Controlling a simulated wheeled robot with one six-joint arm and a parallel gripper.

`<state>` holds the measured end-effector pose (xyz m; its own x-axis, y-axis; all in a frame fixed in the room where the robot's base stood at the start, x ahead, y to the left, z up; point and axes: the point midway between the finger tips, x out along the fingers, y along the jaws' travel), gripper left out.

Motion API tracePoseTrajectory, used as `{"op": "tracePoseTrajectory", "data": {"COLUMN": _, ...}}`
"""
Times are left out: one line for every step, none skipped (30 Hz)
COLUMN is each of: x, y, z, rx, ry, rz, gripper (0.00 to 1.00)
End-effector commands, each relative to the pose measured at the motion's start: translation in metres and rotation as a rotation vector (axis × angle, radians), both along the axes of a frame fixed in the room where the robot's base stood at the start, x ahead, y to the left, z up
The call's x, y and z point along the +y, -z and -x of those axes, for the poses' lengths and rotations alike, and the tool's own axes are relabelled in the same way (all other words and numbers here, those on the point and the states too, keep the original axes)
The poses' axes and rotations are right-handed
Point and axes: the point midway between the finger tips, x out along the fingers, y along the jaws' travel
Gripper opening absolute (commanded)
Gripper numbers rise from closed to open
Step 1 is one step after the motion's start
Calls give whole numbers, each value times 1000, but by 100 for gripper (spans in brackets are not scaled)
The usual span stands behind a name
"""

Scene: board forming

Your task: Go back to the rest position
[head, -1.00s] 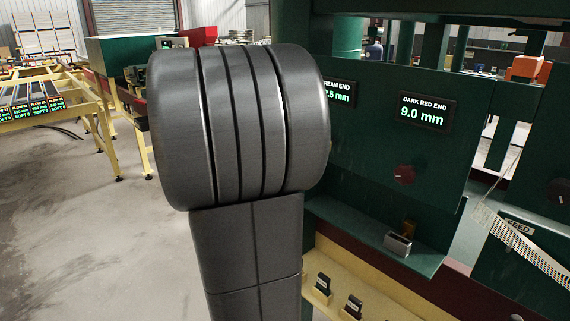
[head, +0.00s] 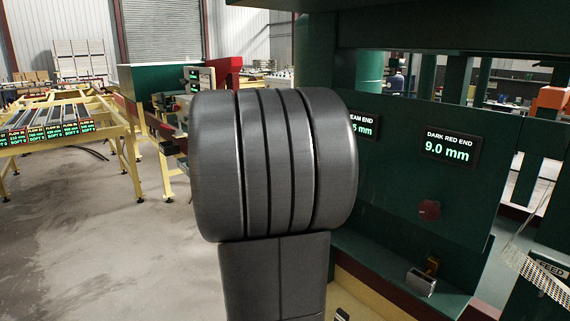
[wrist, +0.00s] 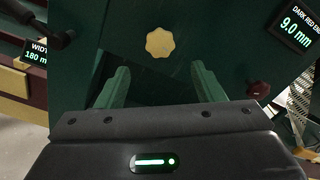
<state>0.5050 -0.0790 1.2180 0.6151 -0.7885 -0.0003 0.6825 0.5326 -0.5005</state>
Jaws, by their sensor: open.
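My gripper (wrist: 160,85) shows in the wrist view with its two green fingers spread apart and nothing between them. Beyond the fingers is the dark green face of the machine (wrist: 215,25), with a cream lobed knob (wrist: 160,42) just above the gap. My gripper is not visible in the head view, where my large grey arm joint (head: 275,165) fills the middle and hides part of the machine.
The green machine stands on the right, with a "DARK RED END 9.0 mm" display (head: 449,147), a dark red knob (head: 429,210) and a small metal block (head: 421,282) on its ledge. A yellow roller table (head: 60,125) stands at left. Concrete floor (head: 100,240) is open at lower left.

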Motion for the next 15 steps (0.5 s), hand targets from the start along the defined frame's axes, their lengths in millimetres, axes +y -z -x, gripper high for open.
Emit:
{"op": "tracePoseTrajectory", "data": {"x": -7, "y": -1, "z": -4, "rx": 0, "ry": 6, "rz": 0, "gripper": 62}}
{"op": "tracePoseTrajectory", "data": {"x": -10, "y": -1, "z": -7, "rx": 0, "ry": 5, "rz": 1, "gripper": 62}}
{"op": "tracePoseTrajectory", "data": {"x": -15, "y": -1, "z": -10, "rx": 0, "ry": 4, "rz": 0, "gripper": 62}}
{"op": "tracePoseTrajectory", "data": {"x": -18, "y": -1, "z": -12, "rx": 0, "ry": 5, "rz": 0, "gripper": 62}}
{"op": "tracePoseTrajectory", "data": {"x": -21, "y": -1, "z": -15, "rx": 0, "ry": 6, "rz": 0, "gripper": 62}}
{"op": "tracePoseTrajectory", "data": {"x": -25, "y": -1, "z": -19, "rx": 0, "ry": 4, "rz": 0, "gripper": 62}}
{"op": "tracePoseTrajectory", "data": {"x": -29, "y": -1, "z": -21, "rx": 0, "ry": 5, "rz": 0, "gripper": 62}}
{"op": "tracePoseTrajectory", "data": {"x": -33, "y": -1, "z": -24, "rx": 0, "ry": 5, "rz": 1, "gripper": 62}}
{"op": "tracePoseTrajectory", "data": {"x": -37, "y": -1, "z": -28, "rx": 1, "ry": 4, "rz": 1, "gripper": 62}}
{"op": "tracePoseTrajectory", "data": {"x": -41, "y": -1, "z": -30, "rx": 1, "ry": 5, "rz": 0, "gripper": 62}}
{"op": "tracePoseTrajectory", "data": {"x": -44, "y": -1, "z": -33, "rx": 1, "ry": 5, "rz": 0, "gripper": 62}}
{"op": "tracePoseTrajectory", "data": {"x": -49, "y": -2, "z": -37, "rx": 0, "ry": 4, "rz": 0, "gripper": 62}}
{"op": "tracePoseTrajectory", "data": {"x": -53, "y": -1, "z": -40, "rx": 0, "ry": 5, "rz": 0, "gripper": 62}}
{"op": "tracePoseTrajectory", "data": {"x": -56, "y": -1, "z": -43, "rx": 1, "ry": 4, "rz": 1, "gripper": 62}}
{"op": "tracePoseTrajectory", "data": {"x": -61, "y": -1, "z": -46, "rx": 1, "ry": 4, "rz": 1, "gripper": 62}}
